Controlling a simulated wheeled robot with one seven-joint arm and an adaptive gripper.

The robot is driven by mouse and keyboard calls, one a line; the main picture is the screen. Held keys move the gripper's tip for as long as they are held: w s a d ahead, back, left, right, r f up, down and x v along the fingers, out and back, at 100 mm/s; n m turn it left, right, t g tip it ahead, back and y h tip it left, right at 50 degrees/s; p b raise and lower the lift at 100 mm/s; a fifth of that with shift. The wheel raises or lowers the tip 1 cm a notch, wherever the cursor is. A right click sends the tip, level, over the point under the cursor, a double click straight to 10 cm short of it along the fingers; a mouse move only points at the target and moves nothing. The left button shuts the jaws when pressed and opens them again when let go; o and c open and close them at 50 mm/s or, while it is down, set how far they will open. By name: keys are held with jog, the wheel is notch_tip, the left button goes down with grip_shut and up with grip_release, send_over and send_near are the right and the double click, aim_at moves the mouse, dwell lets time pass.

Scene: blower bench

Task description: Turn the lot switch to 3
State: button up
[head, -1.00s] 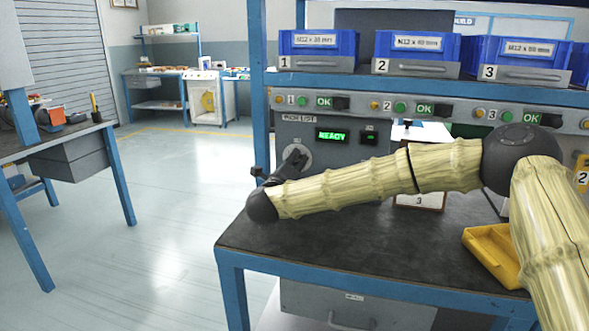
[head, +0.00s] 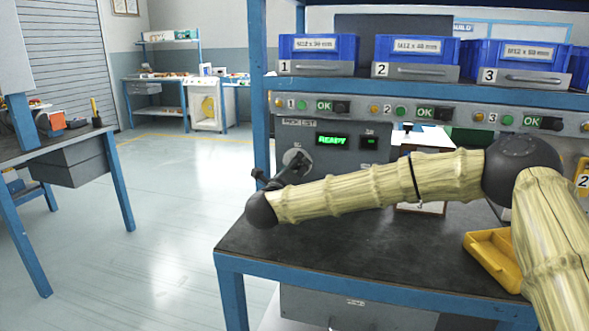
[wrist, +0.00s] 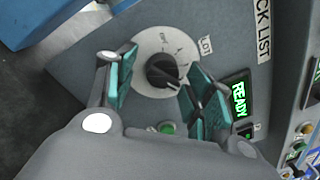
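The lot switch is a black rotary knob (wrist: 163,70) on a pale round dial plate (wrist: 146,50), beside a "LOT" label (wrist: 206,45). The dial marks are too small to read surely, so I cannot tell the selected number. In the head view the dial plate (head: 296,155) is partly covered by my gripper. My gripper (wrist: 162,66) is open, with one teal-padded finger on each side of the knob in the wrist view. Gaps show between the pads and the knob. In the head view my gripper (head: 290,170) is in front of the panel, its fingertips hard to make out.
A green "READY" display (head: 332,140) is right of the dial. A green button (wrist: 167,128) lies below the knob in the wrist view. Blue bins (head: 318,46) stand on the shelf above. A yellow tray (head: 490,255) lies on the dark bench top (head: 340,250).

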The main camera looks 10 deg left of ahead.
jog(key=shift+r, duration=0.1)
jog(key=v, duration=1.2)
